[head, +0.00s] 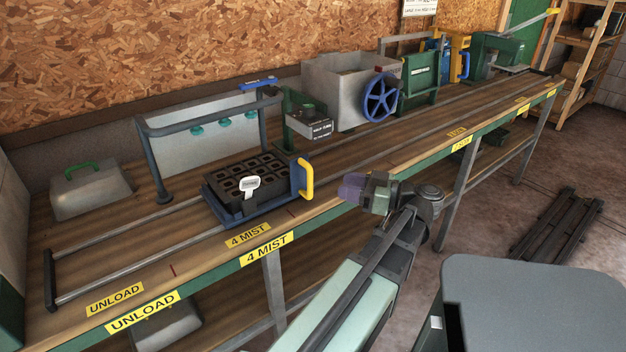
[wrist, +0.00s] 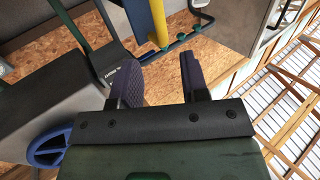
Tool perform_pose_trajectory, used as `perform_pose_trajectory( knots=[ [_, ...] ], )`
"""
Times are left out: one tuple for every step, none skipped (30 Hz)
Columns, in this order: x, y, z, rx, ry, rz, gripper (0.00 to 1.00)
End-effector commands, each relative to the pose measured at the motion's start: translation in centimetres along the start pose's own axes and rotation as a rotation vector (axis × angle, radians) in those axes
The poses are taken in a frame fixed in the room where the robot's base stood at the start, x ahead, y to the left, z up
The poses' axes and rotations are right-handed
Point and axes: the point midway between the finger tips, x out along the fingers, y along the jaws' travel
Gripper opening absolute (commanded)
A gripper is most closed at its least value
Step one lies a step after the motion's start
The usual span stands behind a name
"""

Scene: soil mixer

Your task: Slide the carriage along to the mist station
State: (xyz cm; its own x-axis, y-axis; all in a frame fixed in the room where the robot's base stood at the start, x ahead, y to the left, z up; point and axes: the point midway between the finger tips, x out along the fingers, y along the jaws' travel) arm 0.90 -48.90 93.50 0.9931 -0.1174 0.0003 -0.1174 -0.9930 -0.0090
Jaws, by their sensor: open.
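The carriage (head: 225,215) is a blue base on the two rails, bearing a black cell tray (head: 242,178) with a white tag. Its yellow handle (head: 306,178) stands at its right end and also shows in the wrist view (wrist: 158,25). The mist station is a grey pipe arch (head: 195,122) with teal nozzles and a pale back panel. The carriage sits at its front right, beside the yellow "4 MIST" label (head: 248,235). My gripper (head: 355,190) is to the right of the handle, apart from it. In the wrist view its purple fingers (wrist: 163,82) are spread and empty.
A green post with a dark box (head: 309,122) and a grey hopper with a blue wheel (head: 380,95) stand behind the rails, right of the carriage. The rails left of it are clear to the end stop (head: 49,280) near the "UNLOAD" label (head: 115,298).

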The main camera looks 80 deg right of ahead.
Motion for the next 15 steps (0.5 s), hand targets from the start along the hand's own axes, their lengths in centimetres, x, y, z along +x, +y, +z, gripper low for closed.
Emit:
perform_pose_trajectory(
  knots=[
    [0.9,-0.1,0.0,0.0,0.0,-0.002,0.41],
    [1.5,-0.2,0.0,0.0,0.0,-0.003,0.41],
    [2.4,-0.2,0.0,0.0,0.0,-0.002,0.41],
    [3.2,-0.2,0.0,0.0,0.0,-0.003,0.41],
    [3.9,-0.2,0.0,0.0,0.0,-0.003,0.41],
    [4.9,-0.2,0.0,0.0,0.0,-0.003,0.41],
    [5.6,-0.2,0.0,0.0,0.0,-0.002,0.41],
    [6.3,-0.2,0.0,0.0,0.0,-0.002,0.41],
    [7.2,-0.1,0.0,0.0,0.0,-0.001,0.41],
    [7.7,-0.1,0.0,0.0,0.0,-0.001,0.41],
    [8.2,-0.1,0.0,0.0,0.0,-0.001,0.41],
    [8.8,-0.1,0.0,0.0,0.0,0.0,0.41],
    [9.1,-0.1,0.0,0.0,0.0,0.0,0.41],
    [9.4,-0.1,0.0,0.0,0.0,0.0,0.41],
    [9.6,0.0,0.0,0.0,0.0,0.001,0.41]
  ],
)
